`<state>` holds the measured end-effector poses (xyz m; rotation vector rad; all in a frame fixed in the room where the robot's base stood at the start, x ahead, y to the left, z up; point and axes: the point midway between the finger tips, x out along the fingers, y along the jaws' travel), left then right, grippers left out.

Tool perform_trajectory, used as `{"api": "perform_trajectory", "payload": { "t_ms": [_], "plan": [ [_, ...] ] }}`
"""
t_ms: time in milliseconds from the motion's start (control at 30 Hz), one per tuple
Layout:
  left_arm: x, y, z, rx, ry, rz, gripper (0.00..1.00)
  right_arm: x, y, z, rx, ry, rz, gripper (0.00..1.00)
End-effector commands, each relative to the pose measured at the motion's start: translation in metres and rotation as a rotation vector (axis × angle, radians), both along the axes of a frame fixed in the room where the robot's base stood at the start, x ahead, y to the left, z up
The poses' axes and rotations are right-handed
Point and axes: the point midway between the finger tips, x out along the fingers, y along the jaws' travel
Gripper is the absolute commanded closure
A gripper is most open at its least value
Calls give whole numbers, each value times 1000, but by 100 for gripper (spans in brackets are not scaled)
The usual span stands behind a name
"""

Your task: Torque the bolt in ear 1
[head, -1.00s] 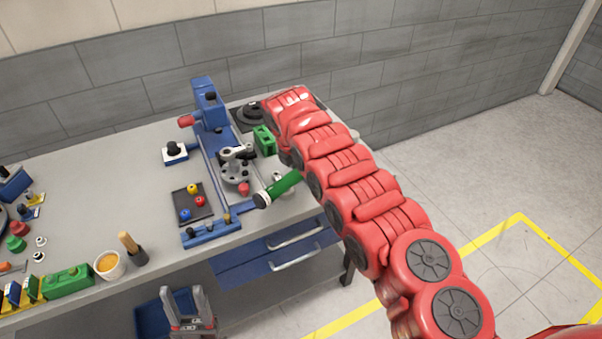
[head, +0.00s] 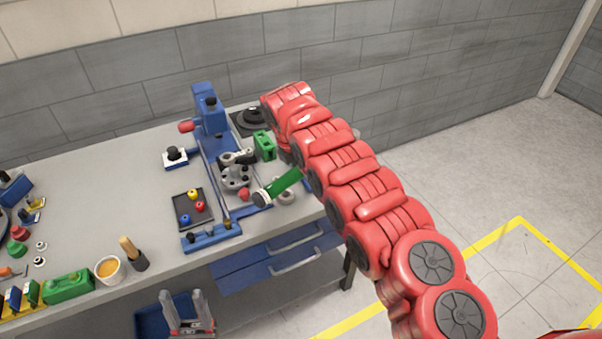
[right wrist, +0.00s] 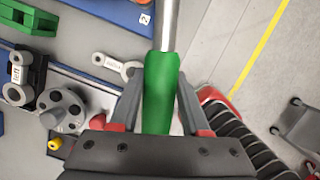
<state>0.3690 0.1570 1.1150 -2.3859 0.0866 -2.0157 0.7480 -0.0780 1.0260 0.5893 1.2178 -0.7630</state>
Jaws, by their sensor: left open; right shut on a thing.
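My right gripper (right wrist: 160,105) is shut on the green handle (right wrist: 160,90) of a tool. Its silver shaft (right wrist: 169,25) runs out of the top of the right wrist view. In the head view the green handle (head: 285,182) shows beside my red right arm, which hides the gripper. The casting (right wrist: 62,110) also shows left of my gripper in the wrist view. I cannot make out ear 1 or its bolt. My left gripper (head: 188,305) is open and empty, low in front of the bench.
A blue fixture post (head: 210,115) stands behind the casting. A dark tray (head: 190,208) with coloured knobs is left of it. A green block (head: 264,145) stands nearby. A cup (head: 109,269) and a brush (head: 132,252) are by the front edge. The bench's left middle is clear.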

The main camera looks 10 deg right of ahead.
Motion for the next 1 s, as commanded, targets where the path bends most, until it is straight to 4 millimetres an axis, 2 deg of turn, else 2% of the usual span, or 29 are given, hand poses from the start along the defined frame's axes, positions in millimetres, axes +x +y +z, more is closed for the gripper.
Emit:
{"api": "perform_trajectory", "payload": {
  "t_ms": [33,533,1000],
  "plan": [
    [0,0,2,0,0,0,50,1,0,6,0,-5,0,100],
    [0,0,12,0,0,0,50,1,0,35,-1,-6,1,100],
    [0,0,13,0,0,0,50,1,0,37,0,-5,1,100]
  ]
}}
